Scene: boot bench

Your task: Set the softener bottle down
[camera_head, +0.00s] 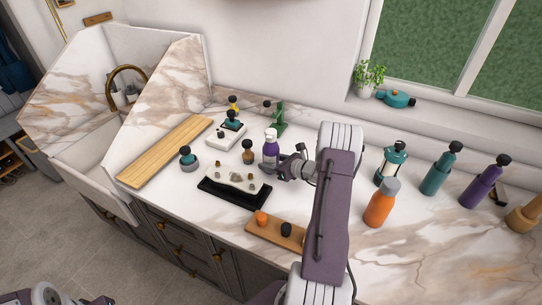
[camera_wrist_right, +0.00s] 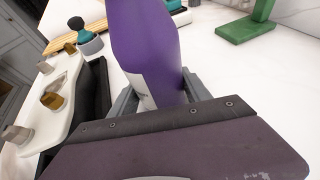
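The softener bottle (camera_head: 270,152) is purple with a white cap and stands upright near the middle of the counter. My right gripper (camera_head: 284,167) reaches it from the right. In the right wrist view the purple bottle (camera_wrist_right: 148,42) fills the space between the grey fingers (camera_wrist_right: 160,98), which press on both its sides. A pale label shows low on it. Its base is hidden, so I cannot tell whether it touches the counter. Part of my left arm (camera_head: 45,294) shows at the bottom left edge; its fingers are not clear.
A black tray with a white top (camera_head: 234,182) lies just left of the bottle. A small brown-topped bottle (camera_head: 249,153) and a green stand (camera_head: 279,119) are close by. A wooden board (camera_head: 274,232) lies in front. An orange bottle (camera_head: 381,204) stands to the right.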

